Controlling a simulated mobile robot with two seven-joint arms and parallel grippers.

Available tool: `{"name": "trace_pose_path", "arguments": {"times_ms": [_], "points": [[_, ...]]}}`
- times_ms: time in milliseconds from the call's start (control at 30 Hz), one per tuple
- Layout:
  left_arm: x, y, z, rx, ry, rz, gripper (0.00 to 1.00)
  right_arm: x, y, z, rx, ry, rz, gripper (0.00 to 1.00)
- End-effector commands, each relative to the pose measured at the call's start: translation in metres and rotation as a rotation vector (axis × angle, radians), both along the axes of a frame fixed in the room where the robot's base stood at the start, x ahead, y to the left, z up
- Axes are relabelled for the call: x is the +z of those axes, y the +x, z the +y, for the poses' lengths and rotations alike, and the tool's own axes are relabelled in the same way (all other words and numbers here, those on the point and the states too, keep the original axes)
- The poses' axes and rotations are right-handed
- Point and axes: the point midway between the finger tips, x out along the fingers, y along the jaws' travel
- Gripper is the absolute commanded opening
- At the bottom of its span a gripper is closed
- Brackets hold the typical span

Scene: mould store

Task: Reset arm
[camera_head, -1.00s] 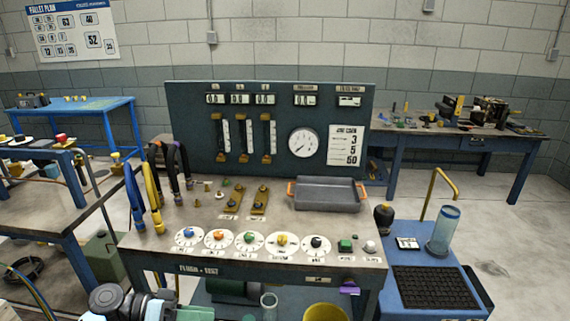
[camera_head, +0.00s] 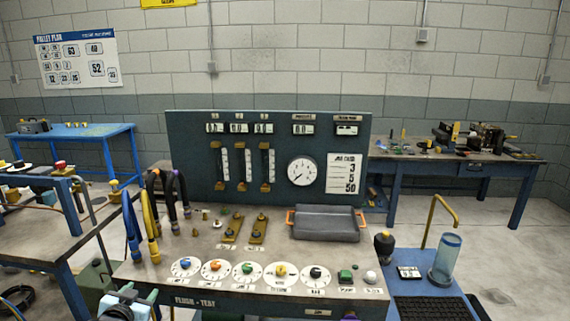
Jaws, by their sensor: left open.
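My left gripper (camera_head: 128,301) shows only in part at the bottom edge, left of centre, in front of the test bench (camera_head: 225,277). It is open, and I see nothing held in it. Most of its arm is cut off by the frame. My right gripper is not in view. The bench carries a row of dials with coloured knobs, a grey tray (camera_head: 327,224) with orange handles, and an upright panel (camera_head: 345,140) with a round gauge (camera_head: 301,171).
Blue, yellow and black hoses (camera_head: 152,235) hang at the bench's left end. A blue cart (camera_head: 413,290) with a clear cylinder (camera_head: 446,259) stands at the right. Workbenches stand at left and back right. Floor between the cart and the back right bench looks clear.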

Motion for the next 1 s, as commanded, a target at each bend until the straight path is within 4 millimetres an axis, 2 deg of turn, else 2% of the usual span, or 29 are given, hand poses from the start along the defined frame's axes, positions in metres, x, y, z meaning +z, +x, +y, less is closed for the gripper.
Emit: {"name": "trace_pose_path", "arguments": {"times_ms": [100,133,200,367,467,567,700,833,1000], "points": [[0.015,0.004,0.004,-0.001,0.072,-0.074,0.53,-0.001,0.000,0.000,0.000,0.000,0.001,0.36],[0.009,0.000,0.001,-0.006,0.077,-0.072,0.53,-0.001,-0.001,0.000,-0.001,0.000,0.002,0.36],[-0.013,-0.017,-0.010,-0.020,0.063,-0.040,0.53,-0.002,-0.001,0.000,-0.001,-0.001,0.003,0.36],[-0.053,-0.054,-0.033,-0.050,0.039,0.016,0.53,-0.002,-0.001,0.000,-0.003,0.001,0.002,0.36],[-0.080,-0.083,-0.049,-0.069,0.018,0.057,0.53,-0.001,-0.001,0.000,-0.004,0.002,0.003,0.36],[-0.110,-0.121,-0.068,-0.091,-0.007,0.107,0.53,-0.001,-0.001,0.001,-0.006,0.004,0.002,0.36],[-0.151,-0.191,-0.098,-0.118,-0.058,0.191,0.53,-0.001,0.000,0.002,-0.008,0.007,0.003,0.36],[-0.177,-0.260,-0.125,-0.133,-0.111,0.269,0.53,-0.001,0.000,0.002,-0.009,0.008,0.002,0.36],[-0.194,-0.350,-0.155,-0.139,-0.183,0.368,0.53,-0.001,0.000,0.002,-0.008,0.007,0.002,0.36]]}}
